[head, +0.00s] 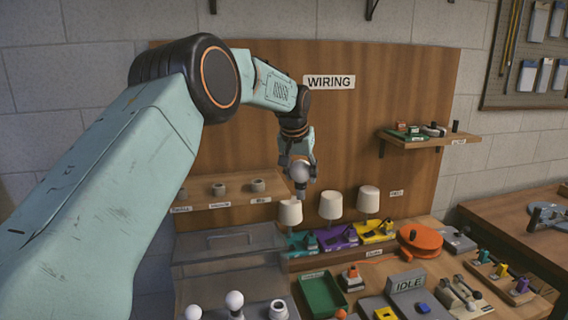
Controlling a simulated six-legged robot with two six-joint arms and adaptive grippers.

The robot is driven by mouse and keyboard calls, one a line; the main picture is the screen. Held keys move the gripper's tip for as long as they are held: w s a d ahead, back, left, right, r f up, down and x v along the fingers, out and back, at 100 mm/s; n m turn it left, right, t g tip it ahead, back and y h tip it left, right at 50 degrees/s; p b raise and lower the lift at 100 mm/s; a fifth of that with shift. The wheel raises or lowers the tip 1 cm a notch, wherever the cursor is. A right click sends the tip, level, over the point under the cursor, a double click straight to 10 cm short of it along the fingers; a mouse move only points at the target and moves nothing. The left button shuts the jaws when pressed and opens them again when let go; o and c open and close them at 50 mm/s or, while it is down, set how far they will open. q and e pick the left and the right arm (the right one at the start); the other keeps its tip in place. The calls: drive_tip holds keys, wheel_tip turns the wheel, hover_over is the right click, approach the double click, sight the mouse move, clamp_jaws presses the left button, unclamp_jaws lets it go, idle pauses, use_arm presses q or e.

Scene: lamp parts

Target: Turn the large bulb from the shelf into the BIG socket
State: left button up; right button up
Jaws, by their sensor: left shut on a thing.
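My left gripper (300,157) points down and is shut on a round white bulb (299,171), whose grey base hangs below it. The bulb is in the air in front of the brown WIRING board, above the lamps. To its left, a shelf (235,204) carries several short grey sockets or holders, including the rightmost one (257,185), above a small label that seems to read BIG. They look empty. At the bottom edge stand two more white bulbs (234,300) and a grey-white ring-shaped piece (278,310). My right gripper is not in view.
Several white-shaded lamps (331,205) stand just below the bulb, behind teal, purple and yellow blocks. A green tray (322,296), an IDLE sign (408,284) and an orange disc (419,240) are on the table. A small shelf (430,140) sticks out at the right.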

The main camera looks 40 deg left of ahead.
use_arm(q)
drive_tip(key=s+d+f+m+b, duration=0.1)
drive_tip(key=s+d+f+b, duration=0.15)
drive_tip(key=d+f, duration=0.2)
drive_tip(key=s+d+f+m+h+b, duration=0.1)
drive_tip(key=d+f+b, duration=0.2)
drive_tip(key=d, duration=0.3)
drive_tip(key=s+d+f+m+b, duration=0.1)
drive_tip(key=s+d+f+b, duration=0.1)
drive_tip(key=d+f, duration=0.3)
drive_tip(key=s+d+f+b, duration=0.7)
drive_tip(key=s+f+b, duration=0.4)
drive_tip(key=b, duration=0.3)
drive_tip(key=shift+d+b, duration=0.2)
drive_tip(key=shift+b, duration=0.1)
